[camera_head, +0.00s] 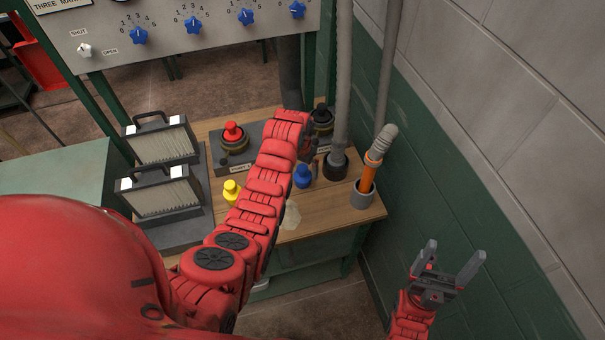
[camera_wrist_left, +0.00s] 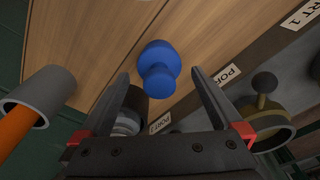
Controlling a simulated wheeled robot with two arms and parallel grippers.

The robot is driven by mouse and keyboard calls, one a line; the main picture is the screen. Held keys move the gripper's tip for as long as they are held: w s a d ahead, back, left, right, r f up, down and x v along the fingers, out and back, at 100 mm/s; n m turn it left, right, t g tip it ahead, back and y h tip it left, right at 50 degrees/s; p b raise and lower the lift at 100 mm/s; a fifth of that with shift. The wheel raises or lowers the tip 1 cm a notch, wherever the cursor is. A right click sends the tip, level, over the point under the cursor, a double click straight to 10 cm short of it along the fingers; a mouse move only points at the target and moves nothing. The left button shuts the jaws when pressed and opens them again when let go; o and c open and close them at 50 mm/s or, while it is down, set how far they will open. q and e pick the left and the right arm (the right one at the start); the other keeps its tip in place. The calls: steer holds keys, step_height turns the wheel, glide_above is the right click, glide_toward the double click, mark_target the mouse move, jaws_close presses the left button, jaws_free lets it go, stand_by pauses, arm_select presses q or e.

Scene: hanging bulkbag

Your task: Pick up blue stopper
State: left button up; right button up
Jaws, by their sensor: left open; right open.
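The blue stopper (camera_head: 303,177) stands on the wooden table, at the front of the grey port block. In the left wrist view the blue stopper (camera_wrist_left: 157,70) shows between and just beyond the two fingertips, with no contact visible. My left gripper (camera_head: 309,148) hangs above and behind the stopper in the head view, mostly hidden by its own red arm. In the left wrist view my left gripper (camera_wrist_left: 161,76) is open and empty. My right gripper (camera_head: 451,251) is open and empty, low at the right, away from the table.
A yellow stopper (camera_head: 231,191) stands left of my arm. A red stopper (camera_head: 233,132) sits on a port, and a black one (camera_head: 322,116) is behind. An orange tube (camera_head: 368,178) in a grey cup stands right of the blue stopper. A green wall (camera_head: 440,150) borders the right.

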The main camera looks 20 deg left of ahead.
arm_select(q)
steer(key=shift+w+f, duration=0.1)
steer(key=shift+f, duration=0.8)
steer(key=c, duration=1.3)
